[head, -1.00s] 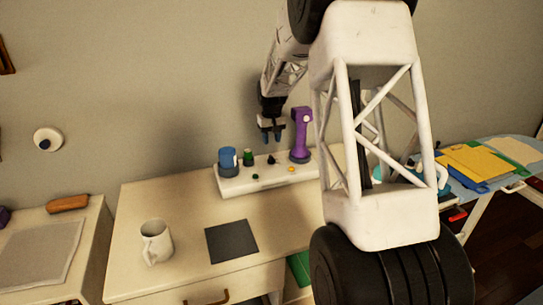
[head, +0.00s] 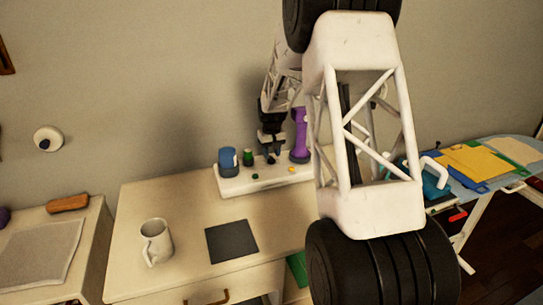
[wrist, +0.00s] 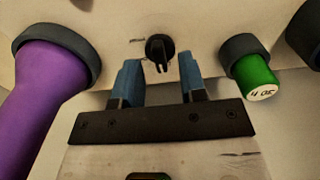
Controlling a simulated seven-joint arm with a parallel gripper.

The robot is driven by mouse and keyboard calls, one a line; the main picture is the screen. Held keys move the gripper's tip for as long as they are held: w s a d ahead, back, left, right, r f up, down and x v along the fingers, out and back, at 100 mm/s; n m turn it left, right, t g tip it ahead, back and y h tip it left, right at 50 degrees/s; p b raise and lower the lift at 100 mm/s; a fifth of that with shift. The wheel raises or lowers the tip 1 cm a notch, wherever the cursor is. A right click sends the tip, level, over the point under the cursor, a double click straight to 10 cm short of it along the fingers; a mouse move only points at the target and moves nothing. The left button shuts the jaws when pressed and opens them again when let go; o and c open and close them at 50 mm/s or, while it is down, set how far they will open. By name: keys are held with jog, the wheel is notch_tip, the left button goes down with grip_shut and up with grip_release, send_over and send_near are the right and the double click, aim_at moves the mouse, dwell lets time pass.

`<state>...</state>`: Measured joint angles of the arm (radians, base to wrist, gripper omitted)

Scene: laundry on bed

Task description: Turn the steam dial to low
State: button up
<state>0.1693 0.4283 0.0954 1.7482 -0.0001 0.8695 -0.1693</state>
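The steam dial seems to be the small black knob (wrist: 159,50) on the white panel, between the purple handle and the green knob in the wrist view. In the head view the black knob (head: 271,160) shows just under my gripper. My gripper (head: 270,148) is over the panel; in the wrist view its two blue fingers (wrist: 159,75) are apart, one on each side of the knob, with nothing held between them. I cannot tell whether the fingers touch the knob. A small dark mark is beside the knob, too small to read.
The white panel (head: 235,188) stands on a table (head: 185,215). A purple handle (head: 300,138), a green knob (head: 248,157) and a blue knob (head: 227,161) flank my gripper closely. A mug (head: 157,243) and a dark mat (head: 232,241) are nearer the front. An ironing board (head: 510,180) is at right.

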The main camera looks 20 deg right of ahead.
jog(key=shift+f, duration=0.75)
grip_shut()
jog(key=shift+m, duration=0.5)
jog(key=m, duration=1)
jog(key=shift+r+m, duration=0.1)
jog(key=shift+m, duration=0.3)
grip_release()
